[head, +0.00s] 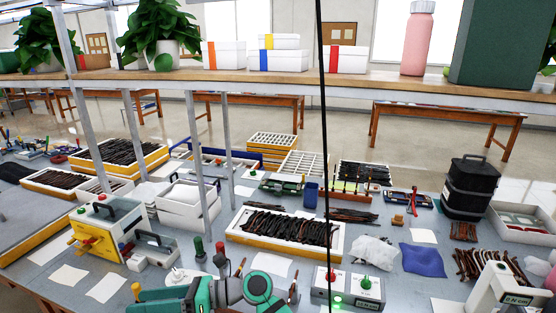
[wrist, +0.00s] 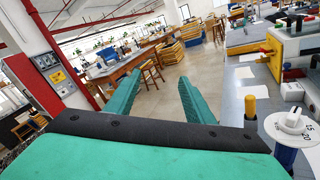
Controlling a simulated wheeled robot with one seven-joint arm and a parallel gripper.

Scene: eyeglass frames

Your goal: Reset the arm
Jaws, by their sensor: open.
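My arm, green and dark, shows at the bottom of the head view, low over the front of the workbench (head: 225,268). My gripper (wrist: 158,98) is in the wrist view. Its two green fingers stand apart with nothing between them. Past the fingers the wrist view shows open floor and other benches, so the gripper points away from the workbench top. In the head view I cannot make out the fingertips.
A yellow-and-white machine (head: 100,238) stands left of my arm. A tray of dark frames (head: 240,238) lies behind it, and grey boxes with knobs (head: 348,290) stand to the right. A shelf (head: 300,80) spans above. A dial (wrist: 292,122) is close right of my gripper.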

